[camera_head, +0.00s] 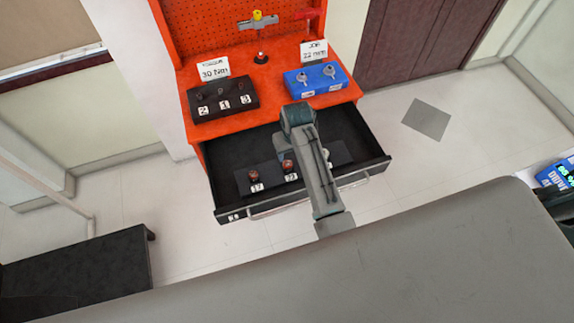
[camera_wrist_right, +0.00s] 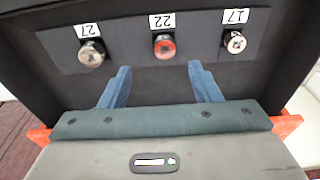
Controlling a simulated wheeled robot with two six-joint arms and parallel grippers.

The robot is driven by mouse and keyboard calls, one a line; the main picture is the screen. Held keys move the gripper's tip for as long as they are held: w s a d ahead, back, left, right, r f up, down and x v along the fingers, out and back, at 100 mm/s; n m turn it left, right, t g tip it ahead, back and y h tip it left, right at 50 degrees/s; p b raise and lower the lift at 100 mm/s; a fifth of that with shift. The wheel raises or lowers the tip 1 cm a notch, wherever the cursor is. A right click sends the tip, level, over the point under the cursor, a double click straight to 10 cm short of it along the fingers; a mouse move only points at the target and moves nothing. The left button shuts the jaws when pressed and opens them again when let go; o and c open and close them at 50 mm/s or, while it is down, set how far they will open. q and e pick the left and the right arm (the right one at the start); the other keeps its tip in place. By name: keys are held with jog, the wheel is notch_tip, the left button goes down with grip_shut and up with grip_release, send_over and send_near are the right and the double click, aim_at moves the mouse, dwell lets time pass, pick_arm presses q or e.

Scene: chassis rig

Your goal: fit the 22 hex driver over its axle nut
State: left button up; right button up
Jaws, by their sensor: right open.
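The 22 driver (camera_wrist_right: 164,46) is a round socket with a reddish rim. It stands in a black holder (camera_wrist_right: 110,60) beside its 22 label, between the 27 and 17 sockets. In the head view it is the reddish piece (camera_head: 288,165) in the open drawer, partly beside my arm. My right gripper (camera_wrist_right: 159,68) is open and empty, its two blue fingers pointing at the holder with the 22 driver ahead between them. In the head view my arm hides the fingertips. I cannot tell which piece is the axle nut. My left gripper is not in view.
The black drawer (camera_head: 222,160) stands open from an orange cart (camera_head: 268,90). On the cart top are a blue box (camera_head: 315,79) with two silver pieces, a black numbered box (camera_head: 222,100), a small dark post (camera_head: 261,57) and cards, one reading 22. A dark bench (camera_head: 80,265) stands lower left.

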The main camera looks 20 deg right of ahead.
jog(key=p, duration=0.1)
send_over(287, 166)
jog(key=s, duration=0.1)
notch_tip(287, 166, down, 5)
jog(key=shift+s+d+r, duration=0.1)
jog(key=shift+s+r, duration=0.05)
jog(key=shift+f+p, duration=0.3)
jog(key=shift+f, duration=0.15)
jog(key=shift+w+f+p, duration=0.2)
jog(key=shift+f+p, duration=0.1)
jog(key=shift+f, duration=0.85)
jog(key=shift+w+f+p, duration=0.2)
jog(key=shift+f+p, duration=0.1)
jog(key=shift+f, duration=0.85)
jog(key=c, duration=1.1)
